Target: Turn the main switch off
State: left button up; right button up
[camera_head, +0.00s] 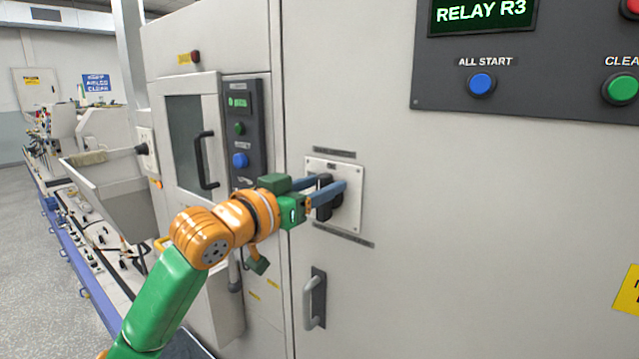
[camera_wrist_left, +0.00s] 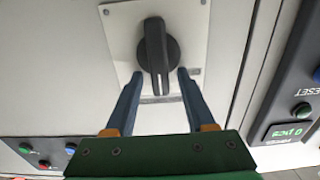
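The main switch is a black rotary knob (camera_head: 323,207) on a pale square plate (camera_head: 351,216) screwed to the grey cabinet. Its grip bar looks about upright in the head view. In the left wrist view, the knob (camera_wrist_left: 155,44) has its bar running nearly up and down. My left gripper (camera_head: 331,185) reaches the plate from the left, partly hiding the knob. In the left wrist view, the blue fingers of my left gripper (camera_wrist_left: 160,73) are spread, one on each side of the bar's near end, with gaps; they hold nothing. My right gripper is not in view.
A cabinet handle (camera_head: 315,298) sits below the switch. A narrow button panel (camera_head: 242,130) and a door handle (camera_head: 206,160) are to its left. A dark panel with an ALL START button (camera_head: 482,84) is at the upper right.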

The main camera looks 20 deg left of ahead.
pick_arm(q)
grip_shut()
jog(key=n+p, duration=0.1)
jog(key=n, duration=0.1)
jog(key=a+n+p, duration=0.1)
jog(key=n, duration=0.2)
jog(key=shift+w, duration=0.2)
jog(key=shift+w+a+f+n+p, duration=0.15)
jog(key=shift+f+n+p, duration=0.25)
jog(key=shift+n+p, duration=1.55)
jog(key=shift+a+f+n+p, duration=0.35)
jog(key=shift+n+p, duration=1.15)
jog(key=shift+n, duration=0.9)
jog(key=shift+w+a+f+n+p, duration=0.15)
jog(key=shift+f+n+p, duration=0.3)
jog(key=shift+n+p, duration=1.5)
jog(key=shift+s+n, duration=0.1)
jog(key=shift+n, duration=0.2)
